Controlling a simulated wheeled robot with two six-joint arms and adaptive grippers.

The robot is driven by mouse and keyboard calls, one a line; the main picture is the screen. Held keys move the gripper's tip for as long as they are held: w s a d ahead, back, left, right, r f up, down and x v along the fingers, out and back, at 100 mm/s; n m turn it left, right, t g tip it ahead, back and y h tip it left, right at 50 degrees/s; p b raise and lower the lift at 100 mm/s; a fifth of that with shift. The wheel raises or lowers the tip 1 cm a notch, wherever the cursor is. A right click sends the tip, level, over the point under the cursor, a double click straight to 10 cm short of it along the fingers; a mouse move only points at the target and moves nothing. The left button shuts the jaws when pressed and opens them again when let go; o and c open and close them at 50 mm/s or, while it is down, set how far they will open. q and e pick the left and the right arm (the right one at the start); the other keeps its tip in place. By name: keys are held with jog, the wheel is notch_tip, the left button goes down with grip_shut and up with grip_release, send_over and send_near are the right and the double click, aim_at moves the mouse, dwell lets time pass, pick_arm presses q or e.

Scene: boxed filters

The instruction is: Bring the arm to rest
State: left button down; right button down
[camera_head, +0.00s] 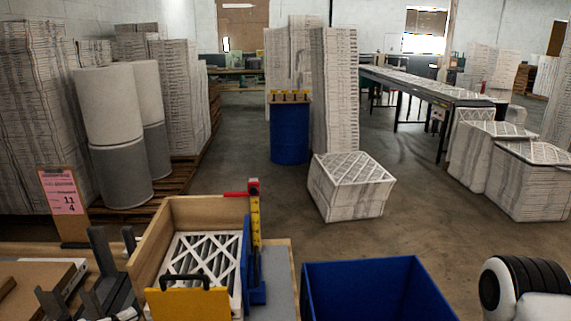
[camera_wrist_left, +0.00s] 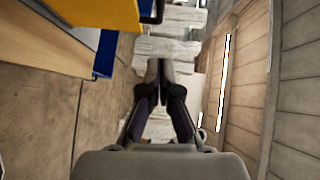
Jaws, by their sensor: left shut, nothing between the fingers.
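My left gripper (camera_wrist_left: 157,74) shows in the left wrist view, its two dark fingers together at the tips with nothing between them. Beyond the fingertips are pale filter stacks (camera_wrist_left: 178,48). The yellow panel (camera_wrist_left: 105,15) with a black handle is to the upper left of the fingers, apart from them. A white and black rounded part of my own body (camera_head: 520,285) is at the lower right of the head view. My right gripper is not in view.
A wooden box (camera_head: 182,213) holding a white filter (camera_head: 208,250) stands on the bench, with a blue bin (camera_head: 375,285) to its right. Dark grey uprights (camera_head: 103,255) stand left of the box. A filter bundle (camera_head: 350,198) lies on the floor beyond; floor around it is clear.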

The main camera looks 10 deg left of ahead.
pick_arm(q)
jog(key=s+d+f+m+g+b, duration=0.3)
jog(key=s+d+f+m+g, duration=0.4)
jog(key=f, duration=0.3)
jog(key=s+d+f+m+g+b, duration=0.45)
jog(key=d+f+g, duration=0.25)
jog(key=d+f, duration=0.3)
jog(key=s+f+m+g+y+b, duration=0.2)
jog(key=s+f+m+y, duration=0.35)
jog(key=s+m, duration=0.5)
jog(key=s+f+m+g+y+b, duration=0.15)
jog(key=s+f+m+y, duration=0.4)
jog(key=m, duration=0.85)
jog(key=w+m+t, duration=0.1)
jog(key=m, duration=0.3)
jog(key=w+d+m+t+h, duration=0.1)
jog(key=m, duration=0.3)
jog(key=w+m+t+h, duration=0.1)
jog(key=w+m, duration=0.1)
jog(key=m, duration=0.2)
jog(key=shift+d+p, duration=0.4)
jog(key=shift+s, duration=0.1)
